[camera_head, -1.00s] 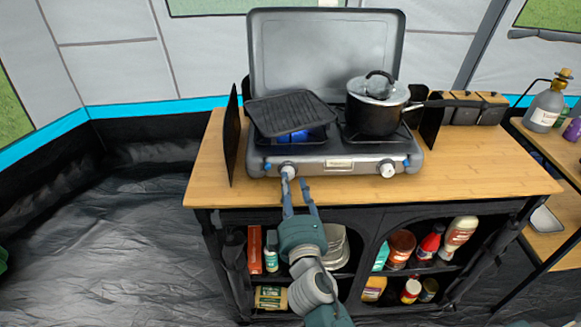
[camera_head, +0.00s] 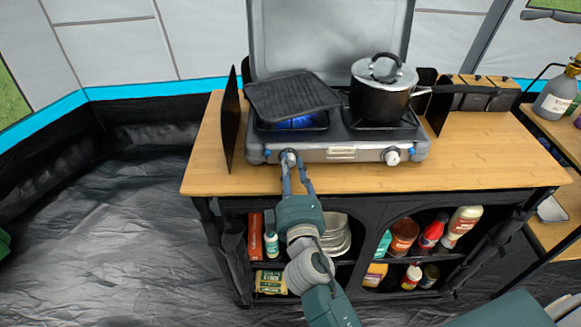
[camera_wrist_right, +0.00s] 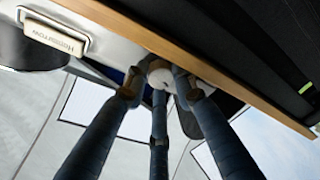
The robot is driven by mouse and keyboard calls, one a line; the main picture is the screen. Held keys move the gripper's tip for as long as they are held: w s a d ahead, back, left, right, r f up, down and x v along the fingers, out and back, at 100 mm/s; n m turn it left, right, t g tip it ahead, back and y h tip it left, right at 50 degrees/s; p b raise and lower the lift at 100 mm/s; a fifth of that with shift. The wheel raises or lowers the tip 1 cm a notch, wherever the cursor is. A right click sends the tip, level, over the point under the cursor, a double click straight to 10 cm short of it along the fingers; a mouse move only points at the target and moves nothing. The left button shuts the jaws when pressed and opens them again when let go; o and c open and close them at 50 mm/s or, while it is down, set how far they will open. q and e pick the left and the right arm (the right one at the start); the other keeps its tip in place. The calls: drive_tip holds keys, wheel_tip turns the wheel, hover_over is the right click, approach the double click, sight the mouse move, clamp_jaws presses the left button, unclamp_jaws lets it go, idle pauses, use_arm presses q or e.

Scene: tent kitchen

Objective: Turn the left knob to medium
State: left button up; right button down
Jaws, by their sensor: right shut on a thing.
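The camping stove (camera_head: 340,152) stands on the wooden counter with its lid up. Its left knob (camera_head: 289,157) is on the front panel, partly hidden by my fingers. My right gripper (camera_head: 293,162) reaches it from the front and is shut on it. In the right wrist view the pale round knob (camera_wrist_right: 160,74) sits between the fingertips of my right gripper (camera_wrist_right: 160,82). The knob's pointer setting cannot be read. A blue flame (camera_head: 297,122) burns at the left burner. The right knob (camera_head: 391,157) is free. My left gripper is not in view.
A black griddle (camera_head: 292,97) lies tilted over the left burner. A lidded pot (camera_head: 380,95) stands on the right burner. Dark wind screens (camera_head: 230,120) flank the stove. Shelves below hold bottles and jars.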

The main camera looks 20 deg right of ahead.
drive_tip(key=shift+d+r+n+p, duration=0.1)
drive_tip(key=shift+r+n+p, duration=0.05)
drive_tip(key=shift+n+p, duration=0.5)
drive_tip(key=n+p, duration=0.2)
drive_tip(key=n, duration=0.1)
drive_tip(key=shift+r+g, duration=0.1)
drive_tip(key=shift+g, duration=0.2)
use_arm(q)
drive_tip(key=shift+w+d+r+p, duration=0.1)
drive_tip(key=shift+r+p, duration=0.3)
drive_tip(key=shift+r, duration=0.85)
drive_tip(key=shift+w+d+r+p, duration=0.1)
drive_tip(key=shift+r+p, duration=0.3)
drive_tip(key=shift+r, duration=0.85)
use_arm(e)
drive_tip(key=shift+n, duration=1.45)
drive_tip(key=c, duration=1.7)
unclamp_jaws()
drive_tip(key=shift+w, duration=0.1)
drive_tip(key=shift+c, duration=0.2)
drive_tip(key=shift+o, duration=0.3)
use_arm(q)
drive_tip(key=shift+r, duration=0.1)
